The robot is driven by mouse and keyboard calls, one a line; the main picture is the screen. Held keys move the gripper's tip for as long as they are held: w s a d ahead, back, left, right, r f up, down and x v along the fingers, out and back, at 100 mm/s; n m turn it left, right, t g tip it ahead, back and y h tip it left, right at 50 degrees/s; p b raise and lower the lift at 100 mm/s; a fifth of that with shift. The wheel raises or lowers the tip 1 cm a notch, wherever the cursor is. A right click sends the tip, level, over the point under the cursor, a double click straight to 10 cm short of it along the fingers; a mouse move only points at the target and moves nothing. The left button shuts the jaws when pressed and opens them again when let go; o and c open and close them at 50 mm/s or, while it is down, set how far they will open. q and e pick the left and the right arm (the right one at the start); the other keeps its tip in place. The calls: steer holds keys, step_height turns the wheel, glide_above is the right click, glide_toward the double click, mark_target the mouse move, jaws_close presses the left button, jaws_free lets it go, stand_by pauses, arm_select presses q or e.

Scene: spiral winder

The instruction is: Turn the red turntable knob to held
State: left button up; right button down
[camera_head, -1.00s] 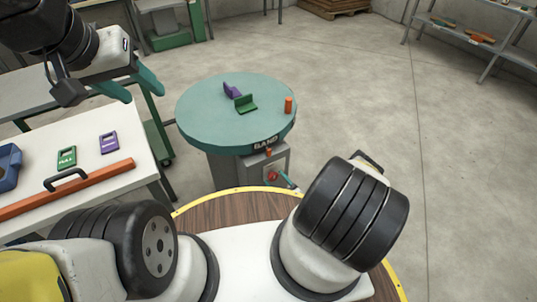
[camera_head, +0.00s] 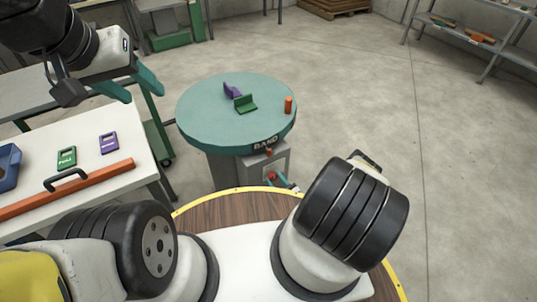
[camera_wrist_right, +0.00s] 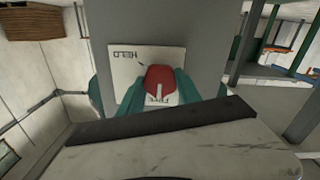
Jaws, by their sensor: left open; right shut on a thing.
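The red knob (camera_wrist_right: 158,76) sits on a pale plate (camera_wrist_right: 124,70) in the right wrist view. The plate reads HELD, upside down in this view, and other lettering below the knob is partly hidden. A white mark shows on the knob's lower part. My right gripper (camera_wrist_right: 160,92) is shut on the knob, with teal fingers at both sides. In the head view the knob (camera_head: 271,175) is small, on the box under the teal turntable (camera_head: 215,120). My left gripper (camera_head: 138,91) is open and empty, above and left of the turntable.
A purple bracket (camera_head: 231,90), a green bracket (camera_head: 246,104) and an orange peg (camera_head: 288,105) stand on the turntable, whose rim reads BAND. A white table (camera_head: 125,150) at left holds tags and an orange bar (camera_head: 100,181). Open floor lies to the right.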

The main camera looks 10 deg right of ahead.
steer(key=m, duration=1.1)
steer(key=shift+m, duration=0.4)
steer(key=m, duration=0.6)
steer(key=shift+d+f, duration=0.1)
steer(key=m, duration=0.5)
steer(key=shift+m, duration=0.4)
steer(key=c, duration=0.8)
jaws_free()
steer(key=shift+c, duration=0.2)
